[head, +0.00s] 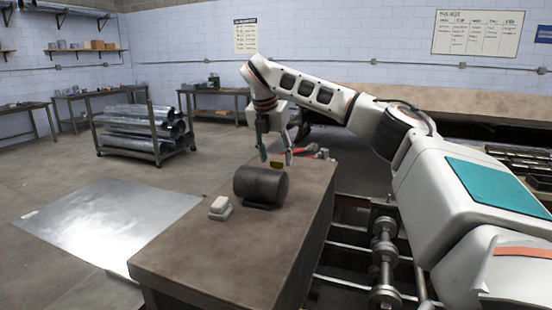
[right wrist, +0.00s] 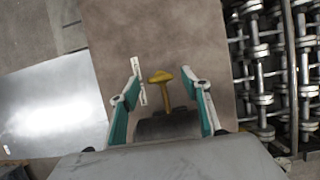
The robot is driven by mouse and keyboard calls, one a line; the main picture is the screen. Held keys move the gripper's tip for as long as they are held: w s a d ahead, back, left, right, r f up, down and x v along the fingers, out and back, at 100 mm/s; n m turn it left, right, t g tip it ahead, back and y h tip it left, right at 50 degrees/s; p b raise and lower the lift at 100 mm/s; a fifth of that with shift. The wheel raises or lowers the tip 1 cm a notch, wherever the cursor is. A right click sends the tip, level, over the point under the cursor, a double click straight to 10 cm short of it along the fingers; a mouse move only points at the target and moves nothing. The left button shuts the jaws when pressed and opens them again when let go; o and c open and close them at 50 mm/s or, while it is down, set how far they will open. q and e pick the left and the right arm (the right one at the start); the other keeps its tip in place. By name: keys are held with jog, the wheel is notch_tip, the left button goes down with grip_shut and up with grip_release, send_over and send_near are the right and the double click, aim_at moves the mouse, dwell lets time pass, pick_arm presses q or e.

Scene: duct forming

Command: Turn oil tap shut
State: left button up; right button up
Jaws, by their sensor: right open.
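The oil tap has a yellow handle (right wrist: 162,79), shaped like a T, in the right wrist view. A small yellow patch (head: 276,163) shows behind the drum in the head view, likely the same handle. The dark drum (head: 260,186) lies on its side on the bench; it also shows in the right wrist view (right wrist: 168,126). My right gripper (head: 277,154) points down just above and behind the drum. Its teal fingers are spread, with the yellow handle between them in the wrist picture. I cannot tell whether they touch it. My left gripper is not in view.
The brown bench (head: 205,262) has clear room at its near end. White blocks (head: 219,208) sit left of the drum, and red-handled tools (head: 308,149) lie beyond it. Metal rollers (head: 384,255) stand right of the bench. A sheet of metal (head: 108,222) lies on the floor.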

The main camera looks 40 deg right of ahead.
jog(key=v, duration=1.1)
jog(key=shift+s+f, duration=0.1)
